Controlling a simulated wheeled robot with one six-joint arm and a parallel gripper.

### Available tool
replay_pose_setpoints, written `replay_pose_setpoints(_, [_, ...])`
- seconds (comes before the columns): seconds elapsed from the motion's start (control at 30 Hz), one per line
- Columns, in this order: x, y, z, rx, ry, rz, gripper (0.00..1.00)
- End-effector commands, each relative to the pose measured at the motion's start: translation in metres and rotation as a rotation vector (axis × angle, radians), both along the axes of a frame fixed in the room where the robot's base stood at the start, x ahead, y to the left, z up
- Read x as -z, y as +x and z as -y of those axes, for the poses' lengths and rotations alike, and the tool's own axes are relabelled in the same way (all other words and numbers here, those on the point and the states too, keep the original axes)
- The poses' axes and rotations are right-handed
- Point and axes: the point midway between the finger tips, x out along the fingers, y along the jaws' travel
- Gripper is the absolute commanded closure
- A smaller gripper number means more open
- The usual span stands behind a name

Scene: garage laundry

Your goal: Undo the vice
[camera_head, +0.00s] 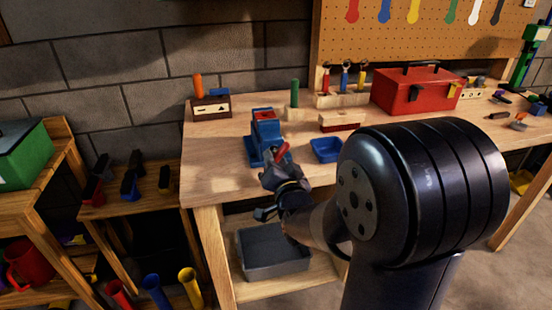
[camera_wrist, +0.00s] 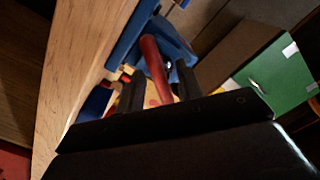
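A blue vice (camera_head: 266,128) stands near the front left edge of the wooden workbench, and its blue body (camera_wrist: 165,35) also shows at the top of the wrist view. Its red handle (camera_head: 283,152) points forward toward my gripper (camera_head: 277,168). In the wrist view the red handle (camera_wrist: 154,62) runs between the two dark fingertips of my gripper (camera_wrist: 158,82). The fingers are apart, one on each side of the handle, with small gaps visible. Whether either finger touches the handle is unclear. The handle's near end is partly hidden by my gripper.
On the workbench (camera_head: 215,175), a blue tray (camera_head: 325,150) lies just right of the vice. A green cylinder (camera_head: 295,93) and a red toolbox (camera_head: 416,88) stand behind. A grey bin (camera_head: 272,262) is on the shelf below. A green box (camera_head: 22,155) stands at far left.

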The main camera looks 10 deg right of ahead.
Motion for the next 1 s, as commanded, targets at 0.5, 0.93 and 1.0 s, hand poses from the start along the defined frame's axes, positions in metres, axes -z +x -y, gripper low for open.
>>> replay_pose_setpoints(0.5, [0.0001,0.0091,0.0,0.0,0.0,0.0,0.72])
replay_pose_setpoints(0.93, [0.0003,0.0089,0.0,0.0,-0.001,0.0,1.0])
replay_pose_setpoints(1.0, [0.0006,0.0089,0.0,0.0,-0.004,0.0,1.0])
